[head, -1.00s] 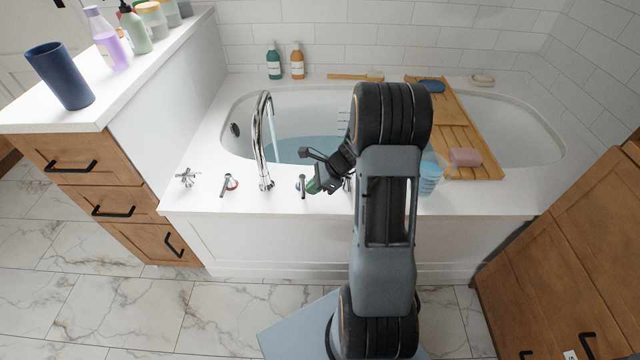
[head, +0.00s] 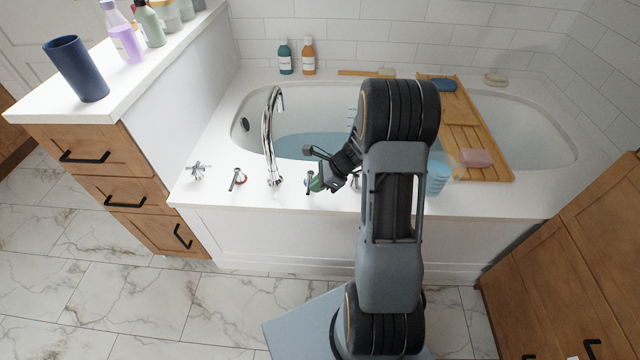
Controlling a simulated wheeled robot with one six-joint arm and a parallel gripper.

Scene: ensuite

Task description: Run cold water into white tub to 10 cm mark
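The white tub (head: 222,145) holds pale blue water (head: 312,146). Short scale lines (head: 351,116) show on its far inner wall, partly hidden by my arm; I cannot read the water level against them. The chrome spout (head: 269,140) arches over the tub, and I see no stream below it. A red-marked lever (head: 238,178) stands left of the spout. To its right is another lever (head: 309,184), close to my gripper (head: 318,168). My gripper points left and down at this lever; contact and finger opening are unclear.
A cross handle (head: 198,171) stands at the left of the rim. A wooden tray (head: 462,112) bridges the tub, with a pink soap bar (head: 475,158). A blue cup (head: 438,177) stands right of my arm. A counter (head: 125,90) is at left.

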